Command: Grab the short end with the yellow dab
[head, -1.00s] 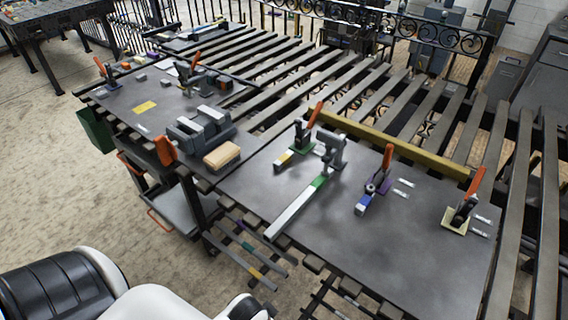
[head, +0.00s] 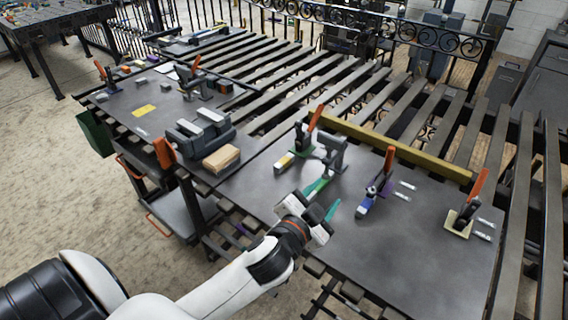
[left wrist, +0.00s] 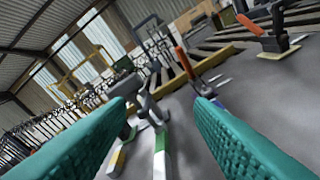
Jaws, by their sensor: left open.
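The short bar end with a yellow dab (head: 284,161) sticks out from an orange-handled toggle clamp (head: 306,138) on the left of the dark table. In the left wrist view the yellow-dabbed end (left wrist: 118,159) shows low, close to the left finger. My left gripper (head: 324,198) is open and empty, to the right of and nearer than that end, apart from it. Its teal fingers frame the longer pale bar with a green dab (left wrist: 160,148) in the left wrist view; my gripper hides most of that bar in the head view. My right gripper is out of view.
A grey post fixture (head: 332,153) stands just right of the yellow-dabbed end. A clamp with a blue-dabbed bar (head: 364,206) is further right, and another clamp (head: 463,218) is at far right. A wooden block (head: 221,158) and grey vise lie left. The table's front right is clear.

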